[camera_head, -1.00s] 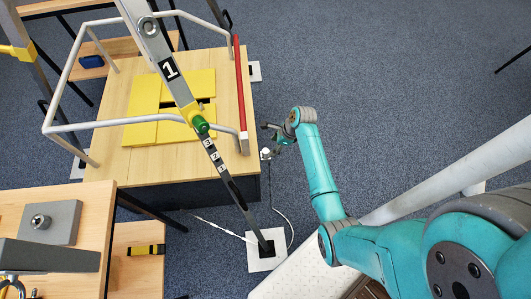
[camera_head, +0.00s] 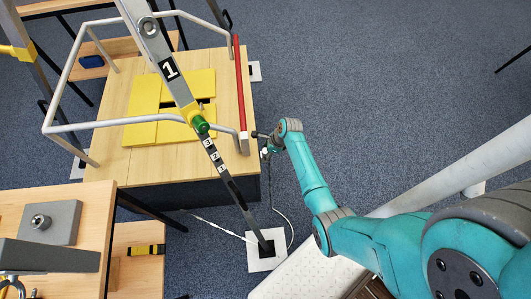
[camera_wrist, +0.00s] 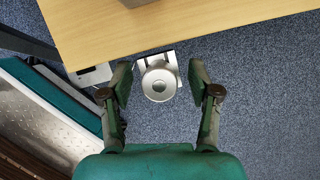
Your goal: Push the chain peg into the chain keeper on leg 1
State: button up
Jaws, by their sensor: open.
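Leg 1 (camera_head: 222,168) is a grey leg with a "1" label; it slants down to a foot on a white plate (camera_head: 258,263). A green knob (camera_head: 201,124) and yellow collar sit partway along it. I cannot make out the chain keeper. My gripper (camera_head: 262,139) is open beside the table's right edge. In the wrist view, a round silver-grey piece (camera_wrist: 159,81) shows between and beyond the open fingers (camera_wrist: 160,76), not gripped. It may be the chain peg; I cannot tell. A small white piece (camera_head: 265,153) shows just below my gripper in the head view.
The wooden table (camera_head: 115,162) carries yellow panels (camera_head: 201,82), a red bar (camera_head: 239,85) and a grey tube frame (camera_head: 85,124). A white cord (camera_head: 283,213) runs near leg 1's foot. Another wooden table (camera_head: 93,199) stands at lower left. Carpet at upper right is clear.

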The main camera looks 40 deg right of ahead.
grip_shut()
